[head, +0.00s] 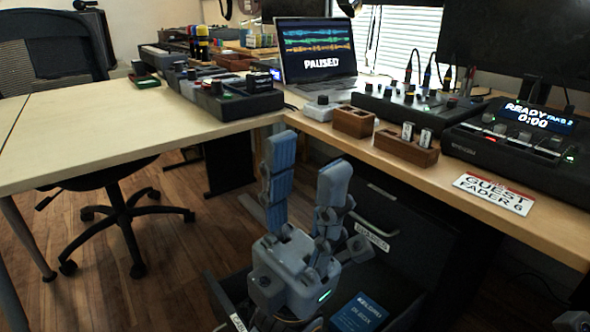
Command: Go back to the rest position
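My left gripper (309,155) is in the lower middle of the head view, in front of the desk edge. Its two blue-padded fingers point up and stand apart, with nothing between them. It is over or just in front of an open dark drawer (215,290), whose inside it partly hides. A small grey part with a green light shows at the bottom right corner, perhaps of my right arm. No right gripper fingers show.
The right desk (470,170) carries a laptop (318,55), wooden blocks (405,150), a mixer (520,130) and a guest fader card (495,193). A dark drawer cabinet (410,225) stands under it. A blue box (358,314) lies in the drawer. The left table (90,130) is mostly bare, with an office chair (120,215) beneath.

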